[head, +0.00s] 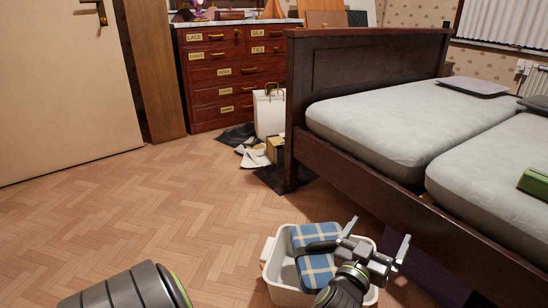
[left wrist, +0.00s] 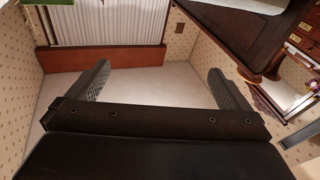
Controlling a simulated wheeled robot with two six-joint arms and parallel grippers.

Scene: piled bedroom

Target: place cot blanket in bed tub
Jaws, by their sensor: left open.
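A white tub (head: 273,272) stands on the floor beside the bed in the head view. My left gripper (head: 376,237) is above the tub's right side, partly hiding the tub and the blanket. Its two fingers are spread apart with nothing between them. In the left wrist view the open fingers (left wrist: 160,84) are also empty, and neither tub nor blanket shows there. My right gripper is not in view.
A dark wooden bed (head: 345,62) with grey mattresses (head: 390,120) fills the right. A green item (head: 535,182) lies on the nearer mattress. The left floor is clear.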

